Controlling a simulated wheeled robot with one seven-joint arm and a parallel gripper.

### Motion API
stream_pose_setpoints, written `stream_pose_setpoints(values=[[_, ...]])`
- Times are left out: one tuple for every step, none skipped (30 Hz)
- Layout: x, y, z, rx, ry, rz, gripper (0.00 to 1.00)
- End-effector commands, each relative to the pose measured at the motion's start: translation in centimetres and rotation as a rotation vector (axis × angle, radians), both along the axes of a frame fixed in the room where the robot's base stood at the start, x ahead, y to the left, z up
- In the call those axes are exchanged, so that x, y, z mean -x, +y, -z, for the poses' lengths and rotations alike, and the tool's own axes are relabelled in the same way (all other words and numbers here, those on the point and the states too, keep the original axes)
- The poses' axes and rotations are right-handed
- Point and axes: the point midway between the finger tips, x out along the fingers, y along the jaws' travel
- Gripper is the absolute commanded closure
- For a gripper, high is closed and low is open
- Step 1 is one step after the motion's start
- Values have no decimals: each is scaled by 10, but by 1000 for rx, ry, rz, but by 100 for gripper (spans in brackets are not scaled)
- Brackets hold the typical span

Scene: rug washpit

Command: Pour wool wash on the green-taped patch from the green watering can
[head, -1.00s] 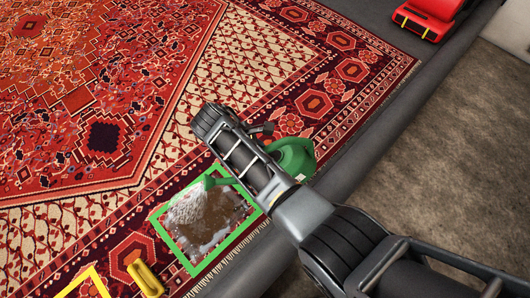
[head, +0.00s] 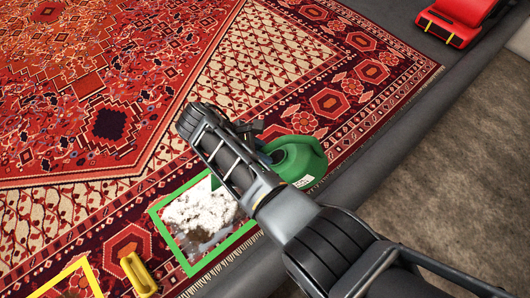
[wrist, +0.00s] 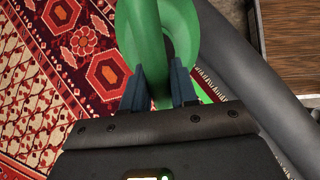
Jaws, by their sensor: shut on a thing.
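The green watering can (head: 298,160) is held over the rug's border, partly hidden behind my arm in the head view. In the wrist view its green handle (wrist: 150,50) runs between the fingers. My gripper (wrist: 160,88) is shut on the can's handle. The green-taped patch (head: 188,268) lies on the rug at the lower middle of the head view. White foam (head: 200,212) covers much of the patch, with some brown stain at its lower part. The spout is mostly hidden by my arm, with a bit of green near the patch's top edge. I see no stream now.
A yellow-taped outline (head: 85,268) and a yellow object (head: 138,274) lie left of the green patch. A red machine (head: 455,22) stands at the top right. A dark grey kerb (head: 385,150) edges the patterned red rug (head: 110,120).

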Motion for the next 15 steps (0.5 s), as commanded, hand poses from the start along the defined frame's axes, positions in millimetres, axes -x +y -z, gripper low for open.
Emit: stream_pose_setpoints(values=[[-1,2,3,9,-4,-2,100],[-1,3,4,14,-5,-1,100],[-1,4,4,21,-6,-1,100],[-1,5,5,26,-6,-1,100],[-1,6,6,30,-6,-1,100],[1,4,1,31,-6,-1,100],[4,3,-1,31,-5,0,100],[5,1,-1,31,-4,0,100],[7,0,-1,31,-4,1,100],[9,-1,0,30,-5,0,100],[10,-3,0,30,-5,0,100],[12,-4,0,30,-5,0,100],[14,-5,0,30,-5,0,100],[15,-6,-1,29,-5,0,100],[17,-8,-1,29,-5,0,100]])
